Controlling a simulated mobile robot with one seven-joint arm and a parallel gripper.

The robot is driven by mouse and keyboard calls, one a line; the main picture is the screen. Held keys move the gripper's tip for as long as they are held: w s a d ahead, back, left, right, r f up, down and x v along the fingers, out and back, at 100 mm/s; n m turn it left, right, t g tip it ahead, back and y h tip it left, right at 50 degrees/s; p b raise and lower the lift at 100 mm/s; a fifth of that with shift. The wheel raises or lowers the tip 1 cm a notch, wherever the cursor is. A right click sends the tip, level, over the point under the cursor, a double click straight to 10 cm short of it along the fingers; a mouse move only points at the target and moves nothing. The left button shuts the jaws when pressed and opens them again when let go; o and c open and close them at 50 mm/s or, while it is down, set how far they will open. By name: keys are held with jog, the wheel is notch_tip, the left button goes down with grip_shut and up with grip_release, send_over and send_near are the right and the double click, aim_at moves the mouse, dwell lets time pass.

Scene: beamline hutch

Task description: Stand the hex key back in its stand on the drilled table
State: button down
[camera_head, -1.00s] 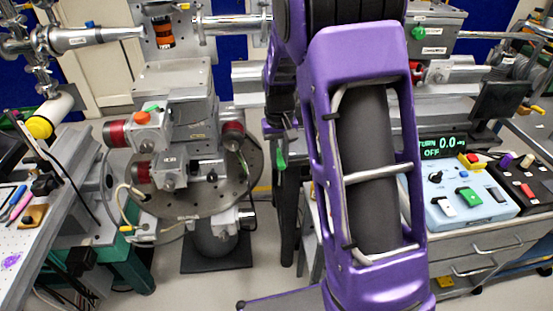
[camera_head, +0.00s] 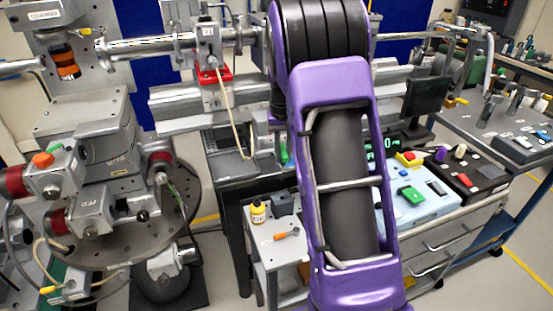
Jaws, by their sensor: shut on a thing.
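A small part of my gripper (camera_head: 279,133) shows behind my purple arm, left of its elbow, in the head view. It is shut on a slim green piece (camera_head: 284,153), which looks like part of the hex key. The rest of the key and most of the fingers are hidden or too small to make out.
A round stage (camera_head: 120,245) with red-ended motors fills the left. A small white side table (camera_head: 277,250) holds a yellow bottle (camera_head: 258,213) and an orange-handled tool (camera_head: 287,235). A pale blue control box (camera_head: 400,208) stands right of my arm. A grey cart (camera_head: 490,118) is far right.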

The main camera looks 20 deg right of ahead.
aim_at(283, 165)
jog(key=shift+f+b, duration=2.45)
jog(key=shift+f, duration=0.6)
jog(key=shift+p, duration=0.35)
jog(key=shift+f, duration=0.1)
notch_tip(283, 165, down, 6)
jog(key=b, duration=0.1)
jog(key=shift+b, duration=0.4)
jog(key=c, duration=0.7)
grip_release()
